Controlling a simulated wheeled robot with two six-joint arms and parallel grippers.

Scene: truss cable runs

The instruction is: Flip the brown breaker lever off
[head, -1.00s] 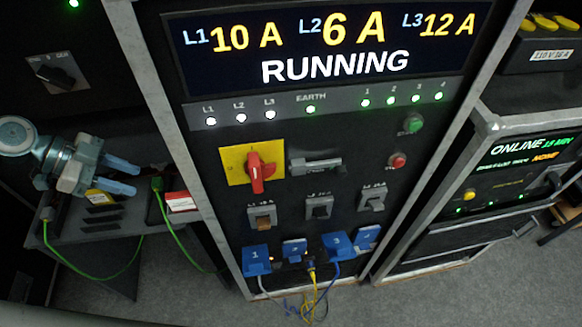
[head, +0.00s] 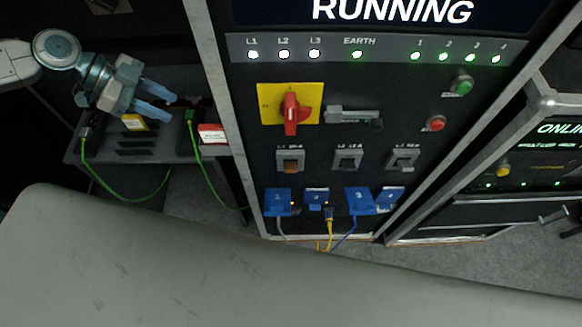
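The brown breaker lever (head: 290,167) sits in a grey housing, the leftmost of three breakers below the red rotary switch. Beside it are a middle breaker (head: 347,158) and a right breaker (head: 403,157) with grey levers. My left gripper (head: 158,101) is at the left of the head view, well left of the panel and apart from the lever. Its two bluish fingers are apart with a gap between them and nothing held. My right gripper is not in view.
A red rotary switch on a yellow plate (head: 313,93) and a grey latch handle (head: 353,116) are above the breakers. Blue plugs (head: 277,202) with cables hang below. Green (head: 462,85) and red (head: 436,123) buttons are at right. A shelf with green cables lies under my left gripper.

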